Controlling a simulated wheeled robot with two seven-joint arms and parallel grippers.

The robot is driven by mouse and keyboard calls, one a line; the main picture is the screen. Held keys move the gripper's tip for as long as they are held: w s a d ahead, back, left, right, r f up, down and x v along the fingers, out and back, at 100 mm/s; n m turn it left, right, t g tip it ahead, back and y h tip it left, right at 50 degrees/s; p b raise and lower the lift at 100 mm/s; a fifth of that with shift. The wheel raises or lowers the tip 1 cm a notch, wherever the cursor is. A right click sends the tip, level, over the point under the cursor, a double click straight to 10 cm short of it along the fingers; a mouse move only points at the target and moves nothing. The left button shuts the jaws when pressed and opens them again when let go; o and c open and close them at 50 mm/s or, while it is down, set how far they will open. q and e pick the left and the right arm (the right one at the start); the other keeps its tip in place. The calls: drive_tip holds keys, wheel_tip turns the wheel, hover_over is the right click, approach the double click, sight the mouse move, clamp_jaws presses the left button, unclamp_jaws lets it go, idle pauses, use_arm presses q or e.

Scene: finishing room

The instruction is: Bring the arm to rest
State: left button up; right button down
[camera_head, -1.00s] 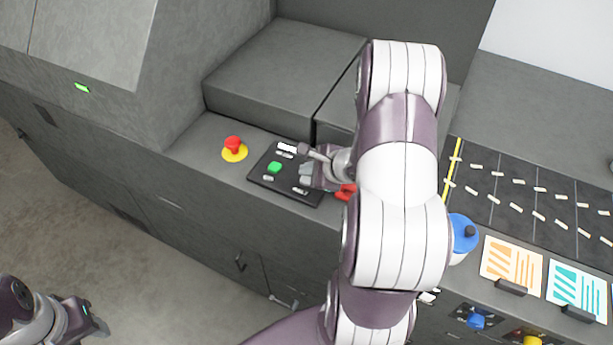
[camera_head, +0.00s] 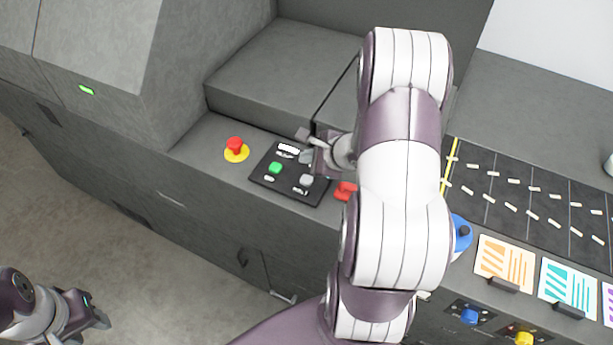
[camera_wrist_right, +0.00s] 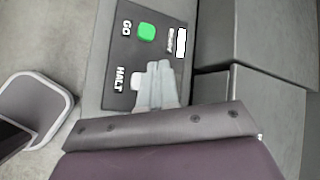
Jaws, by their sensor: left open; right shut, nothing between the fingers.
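My right arm reaches across the middle of the head view. Its gripper (camera_head: 308,146) is shut and empty, at the upper right edge of the black control panel (camera_head: 262,180). The panel carries a green button (camera_head: 275,168) and a grey button (camera_head: 306,180). In the right wrist view the shut fingers (camera_wrist_right: 157,84) lie over the panel near the label HALT, and the green button (camera_wrist_right: 147,32) shows by GO. I cannot tell whether the fingers touch the panel. My left gripper (camera_head: 98,318) is open and empty at the lower left, over the floor.
A red emergency knob on a yellow base (camera_head: 236,150) stands left of the panel. A red object (camera_head: 345,191) and a blue-topped container (camera_head: 461,233) sit beside my right arm. Orange (camera_head: 505,259) and teal (camera_head: 569,288) cards lie at right. Floor is free at lower left.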

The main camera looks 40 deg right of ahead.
idle(0.6)
drive_tip(key=s+a+n+g, duration=0.1)
drive_tip(key=s+a, duration=0.1)
drive_tip(key=s+a+f+n+g+y, duration=0.1)
drive_tip(key=s+n, duration=0.1)
drive_tip(key=s+a+f+n+g+y, duration=0.1)
drive_tip(key=s+a+n, duration=0.1)
drive_tip(key=shift+a+f+g+b, duration=0.15)
drive_tip(key=shift+a+g+b, duration=0.15)
drive_tip(key=shift+g+b, duration=0.1)
drive_tip(key=s+a+n+g+h+b, duration=0.3)
drive_tip(key=a+n+b, duration=0.4)
drive_tip(key=n, duration=1.3)
drive_tip(key=s+a+f, duration=0.1)
drive_tip(key=a, duration=0.2)
drive_tip(key=shift+s+a+g, duration=0.35)
drive_tip(key=shift+a+g, duration=0.05)
